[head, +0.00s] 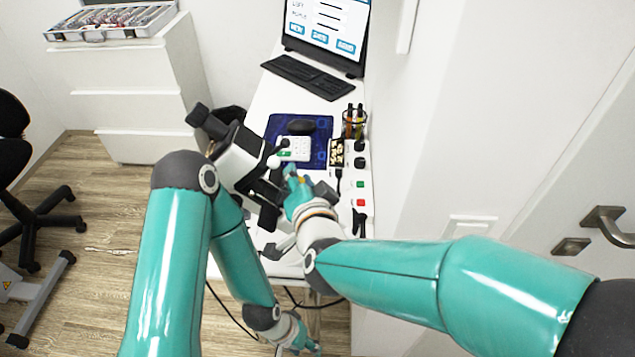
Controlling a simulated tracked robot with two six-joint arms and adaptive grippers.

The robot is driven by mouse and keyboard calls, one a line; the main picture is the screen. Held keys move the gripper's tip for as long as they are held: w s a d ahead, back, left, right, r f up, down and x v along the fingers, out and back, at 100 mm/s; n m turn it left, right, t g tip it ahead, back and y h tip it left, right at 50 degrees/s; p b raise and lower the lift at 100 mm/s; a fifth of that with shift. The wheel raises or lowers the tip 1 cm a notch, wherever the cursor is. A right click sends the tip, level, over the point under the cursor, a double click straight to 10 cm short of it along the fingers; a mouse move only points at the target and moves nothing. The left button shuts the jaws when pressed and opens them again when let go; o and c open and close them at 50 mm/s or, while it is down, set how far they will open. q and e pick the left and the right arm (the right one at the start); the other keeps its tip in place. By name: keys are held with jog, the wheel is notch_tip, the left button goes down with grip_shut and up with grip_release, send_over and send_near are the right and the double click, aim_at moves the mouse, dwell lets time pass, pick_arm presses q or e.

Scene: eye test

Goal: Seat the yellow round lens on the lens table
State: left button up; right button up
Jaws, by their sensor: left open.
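A white and black instrument (240,158) stands on the white desk, tilted in the picture. I cannot make out its lens table, which is small and partly covered by my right arm. My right gripper (292,178) is close to the right side of the instrument, over the desk. A small yellowish spot shows at its fingers; I cannot tell whether it is the yellow round lens or whether the fingers are shut. My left gripper (308,347) is open at the bottom edge of the view, low beside the desk's near end and away from the instrument.
Behind the instrument are a blue mat (318,125), a pen holder (353,122), a keyboard (306,77) and a monitor (325,25). Switches and cables line the desk's right edge, near the wall. A drawer cabinet (150,98) with an open lens case (112,22) stands left.

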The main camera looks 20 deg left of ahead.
jog(key=shift+s+f, duration=0.25)
